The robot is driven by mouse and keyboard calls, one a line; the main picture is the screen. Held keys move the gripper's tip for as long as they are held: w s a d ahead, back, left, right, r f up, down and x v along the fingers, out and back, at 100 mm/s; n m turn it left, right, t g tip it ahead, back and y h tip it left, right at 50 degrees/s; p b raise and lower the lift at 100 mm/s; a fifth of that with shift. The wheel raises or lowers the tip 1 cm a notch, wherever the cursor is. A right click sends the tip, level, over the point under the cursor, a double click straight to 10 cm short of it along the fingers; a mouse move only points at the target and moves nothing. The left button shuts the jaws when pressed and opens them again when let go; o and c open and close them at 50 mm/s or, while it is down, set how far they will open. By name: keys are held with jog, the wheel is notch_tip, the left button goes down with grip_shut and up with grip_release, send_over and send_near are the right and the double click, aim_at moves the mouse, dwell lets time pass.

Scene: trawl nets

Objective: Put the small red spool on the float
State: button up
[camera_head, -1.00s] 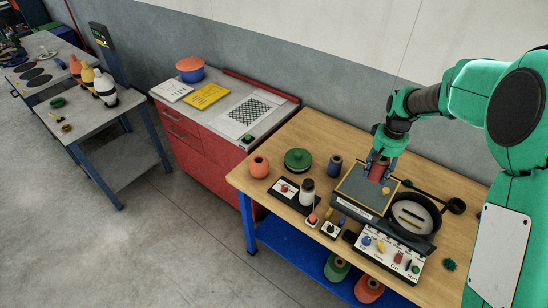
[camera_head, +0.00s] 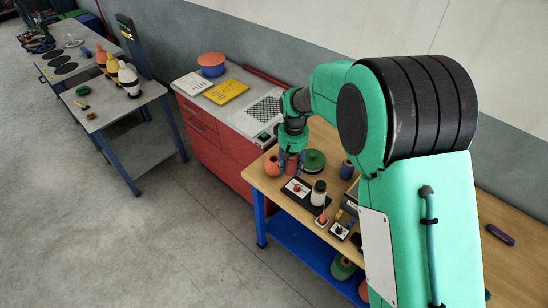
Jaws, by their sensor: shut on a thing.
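My gripper (camera_head: 290,162) is shut on the small red spool (camera_head: 291,167) at the left end of the wooden table. Its fingers hide much of the spool. An orange rounded thing (camera_head: 271,166), which looks like the float, stands just left of my gripper, near the table's left edge. The spool is close to it on its right in the picture; whether they touch I cannot tell.
A green round thing (camera_head: 314,161) stands right of my gripper, with a dark blue spool (camera_head: 347,169) beyond it. A white bottle (camera_head: 318,192) and a black base with a red knob (camera_head: 297,188) are in front. My arm hides the table's middle.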

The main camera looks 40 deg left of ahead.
notch_tip(320, 180, down, 5)
jog(key=s+a, duration=0.2)
jog(key=shift+s+a+n, duration=0.2)
jog(key=shift+s+n, duration=0.05)
jog(key=shift+n, duration=0.05)
jog(key=shift+a, duration=0.1)
jog(key=p, duration=0.2)
send_over(274, 159)
jog(key=shift+w+f, duration=0.1)
jog(key=shift+f, duration=0.65)
jog(key=shift+f, duration=0.1)
dwell(0.5)
jog(key=shift+f, duration=1.7)
jog(key=shift+f, duration=0.1)
